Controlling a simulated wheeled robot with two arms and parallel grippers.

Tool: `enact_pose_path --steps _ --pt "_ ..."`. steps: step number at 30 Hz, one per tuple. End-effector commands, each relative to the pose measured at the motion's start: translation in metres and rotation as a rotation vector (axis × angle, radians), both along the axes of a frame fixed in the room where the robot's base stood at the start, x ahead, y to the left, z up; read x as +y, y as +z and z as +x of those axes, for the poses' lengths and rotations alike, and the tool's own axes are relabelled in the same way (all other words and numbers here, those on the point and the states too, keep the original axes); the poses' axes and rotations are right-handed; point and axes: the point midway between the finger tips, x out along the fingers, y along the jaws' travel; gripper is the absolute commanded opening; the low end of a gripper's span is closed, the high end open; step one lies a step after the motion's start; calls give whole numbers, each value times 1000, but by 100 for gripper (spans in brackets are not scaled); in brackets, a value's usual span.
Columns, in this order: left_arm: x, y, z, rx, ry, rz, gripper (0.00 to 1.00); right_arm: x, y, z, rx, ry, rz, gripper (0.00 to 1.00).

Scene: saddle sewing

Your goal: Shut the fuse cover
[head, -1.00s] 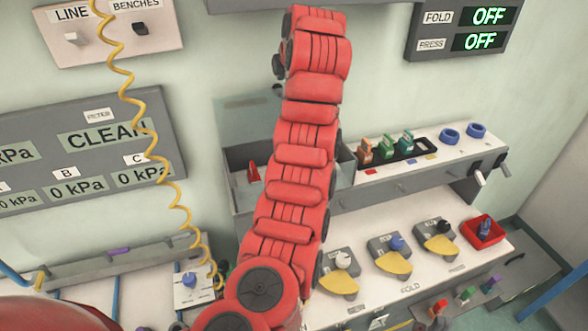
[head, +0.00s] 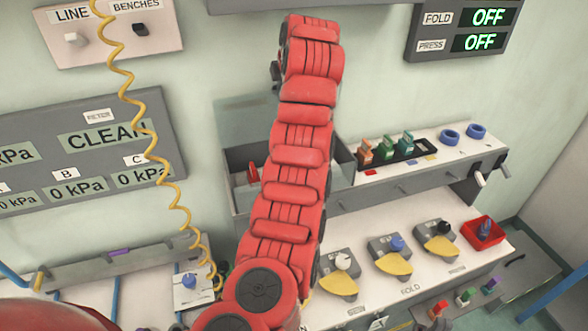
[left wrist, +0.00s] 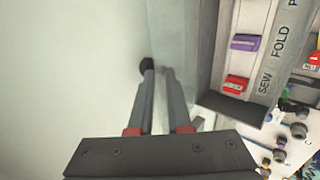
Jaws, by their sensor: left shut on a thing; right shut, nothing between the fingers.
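The fuse cover (head: 243,117) is a see-through panel standing raised behind the open grey fuse box (head: 346,166). A red fuse (head: 253,173) shows inside the box, partly beside my red arm. The left wrist view shows a red fuse (left wrist: 235,87) and a purple fuse (left wrist: 245,42) in the box. My left gripper (left wrist: 157,70) is shut at a black knob (left wrist: 146,65), which seems to be the cover's. In the head view my arm hides most of this gripper.
A ledge right of the box holds several coloured fuses (head: 385,150) and two blue rings (head: 463,133). Below are yellow-padded stations (head: 393,263) and a red tray (head: 484,232). A coiled yellow cord (head: 168,195) hangs at left.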

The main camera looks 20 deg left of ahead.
Motion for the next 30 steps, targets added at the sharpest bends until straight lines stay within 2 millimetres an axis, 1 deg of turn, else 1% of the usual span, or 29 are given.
enact_pose_path --steps 8,21,30 --pt "-3 -6 -4 -19 1 17 0 0 -12 0 0 0 0 0" --pt "-11 -10 -16 -91 -1 64 0 0 -36 0 0 0 0 0" --pt "-12 -8 -17 -96 0 68 0 0 -35 0 0 0 0 0"
